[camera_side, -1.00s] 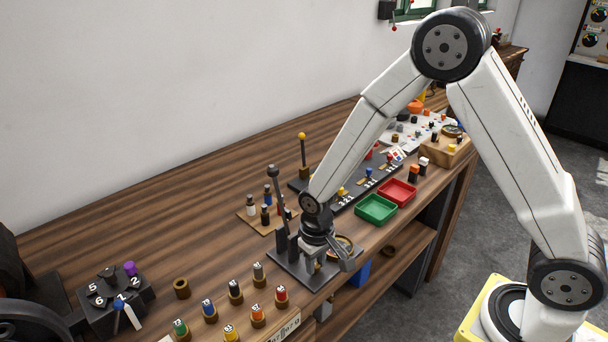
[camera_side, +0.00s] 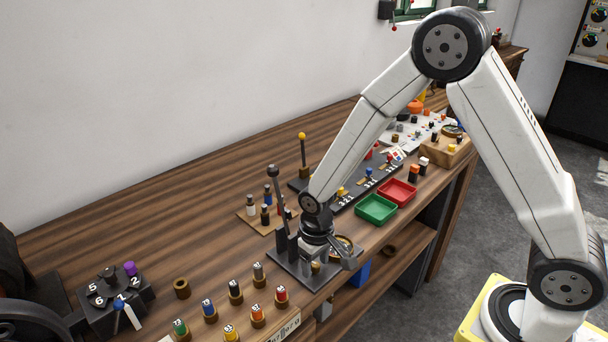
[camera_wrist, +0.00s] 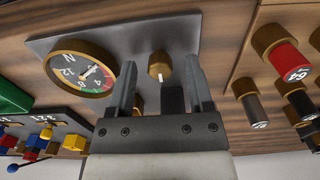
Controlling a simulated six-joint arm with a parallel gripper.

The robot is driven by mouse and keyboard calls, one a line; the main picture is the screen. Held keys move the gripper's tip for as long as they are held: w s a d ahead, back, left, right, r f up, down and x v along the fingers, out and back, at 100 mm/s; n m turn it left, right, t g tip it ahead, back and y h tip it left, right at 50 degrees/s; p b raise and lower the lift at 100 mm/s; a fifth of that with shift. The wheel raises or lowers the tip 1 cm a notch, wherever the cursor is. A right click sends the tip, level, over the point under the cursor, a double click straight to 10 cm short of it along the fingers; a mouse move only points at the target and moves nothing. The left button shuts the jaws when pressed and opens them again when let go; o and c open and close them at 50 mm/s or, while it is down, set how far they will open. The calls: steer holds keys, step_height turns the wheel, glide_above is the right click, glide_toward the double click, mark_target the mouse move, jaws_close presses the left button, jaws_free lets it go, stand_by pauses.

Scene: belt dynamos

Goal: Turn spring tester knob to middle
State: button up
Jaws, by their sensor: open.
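The spring tester is a dark grey plate (camera_side: 283,262) near the bench's front edge, with a brass-rimmed dial (camera_wrist: 80,69). Its knob (camera_wrist: 160,66) is a small brass cylinder with a white mark, which in the wrist view points down toward my gripper. My gripper (camera_wrist: 160,62) is open. In the wrist view its two grey fingers show on either side of the knob, with gaps to it; I cannot tell their height over it. In the side view my gripper hangs over the plate, and the brass knob (camera_side: 316,268) shows just below it.
Several coloured numbered cylinders (camera_side: 257,314) stand in front to the left. Green (camera_side: 376,222) and red (camera_side: 396,203) trays lie to the right. The bench's back left is clear.

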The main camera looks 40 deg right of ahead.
mark_target(316, 264)
steer(key=shift+r, duration=0.1)
steer(key=shift+r, duration=3.8)
steer(key=shift+s, duration=0.1)
steer(key=s+d+r+t, duration=0.2)
steer(key=s+d, duration=0.4)
steer(key=s, duration=0.3)
steer(key=shift+s+d+r+t, duration=0.25)
steer(key=shift+s+r+t, duration=0.05)
steer(key=shift+s+r, duration=0.15)
